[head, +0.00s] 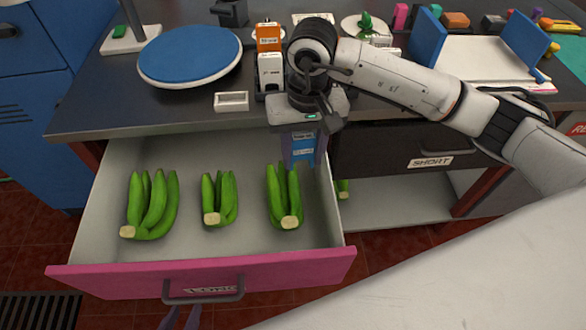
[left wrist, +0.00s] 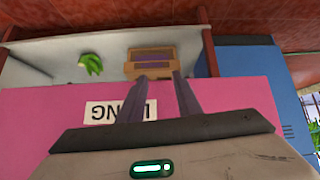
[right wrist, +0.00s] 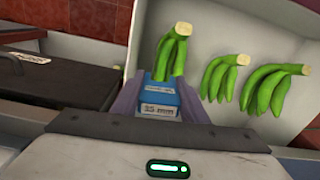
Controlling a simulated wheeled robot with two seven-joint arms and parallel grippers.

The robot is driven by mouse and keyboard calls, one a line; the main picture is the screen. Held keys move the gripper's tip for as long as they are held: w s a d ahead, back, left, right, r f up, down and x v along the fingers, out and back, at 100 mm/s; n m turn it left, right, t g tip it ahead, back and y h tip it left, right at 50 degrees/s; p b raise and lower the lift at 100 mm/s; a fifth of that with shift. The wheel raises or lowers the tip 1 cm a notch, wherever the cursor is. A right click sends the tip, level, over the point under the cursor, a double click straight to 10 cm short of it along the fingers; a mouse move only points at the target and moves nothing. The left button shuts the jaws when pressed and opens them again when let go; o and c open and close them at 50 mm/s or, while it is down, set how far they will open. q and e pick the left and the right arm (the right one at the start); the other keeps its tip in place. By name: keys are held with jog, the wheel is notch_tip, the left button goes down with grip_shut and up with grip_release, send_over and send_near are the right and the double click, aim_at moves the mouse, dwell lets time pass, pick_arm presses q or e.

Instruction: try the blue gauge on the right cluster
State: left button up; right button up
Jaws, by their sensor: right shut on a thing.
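The open drawer (head: 250,148) holds three green banana clusters in a row: left (head: 152,205), middle (head: 219,198) and right (head: 285,195). My right gripper (head: 303,150) is shut on the blue gauge (head: 302,151) above the drawer's back right part. The gauge's lower end is by the finger tips of the right cluster, and it also shows against that cluster (right wrist: 176,55) in the right wrist view (right wrist: 160,102). I cannot tell if they touch. My left gripper (head: 181,318) is empty, fingers apart, outside the pink drawer front; its fingers show in the left wrist view (left wrist: 160,98).
The counter above holds a blue round plate (head: 190,53), an orange-topped block (head: 268,36), a white block (head: 271,70) and a small white tray (head: 231,101). A closed drawer labelled SHORT (head: 400,150) is right. The left wrist view shows a brown box (left wrist: 150,62) and another green cluster (left wrist: 92,63).

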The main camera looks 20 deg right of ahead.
send_over(295, 193)
notch_tip(295, 193, down, 6)
jog(key=shift+w+f+m+b, duration=0.1)
jog(key=shift+f+m+b, duration=0.4)
jog(key=shift+b, duration=0.1)
jog(key=shift+f+b, duration=0.6)
jog(key=shift+f, duration=0.5)
pick_arm(q)
jog(key=shift+w+d+f, duration=0.35)
jog(key=shift+d+f, duration=0.1)
jog(key=shift+f, duration=0.2)
jog(key=shift+s+f, duration=0.2)
jog(key=shift+f, duration=0.1)
jog(key=shift+f, duration=0.1)
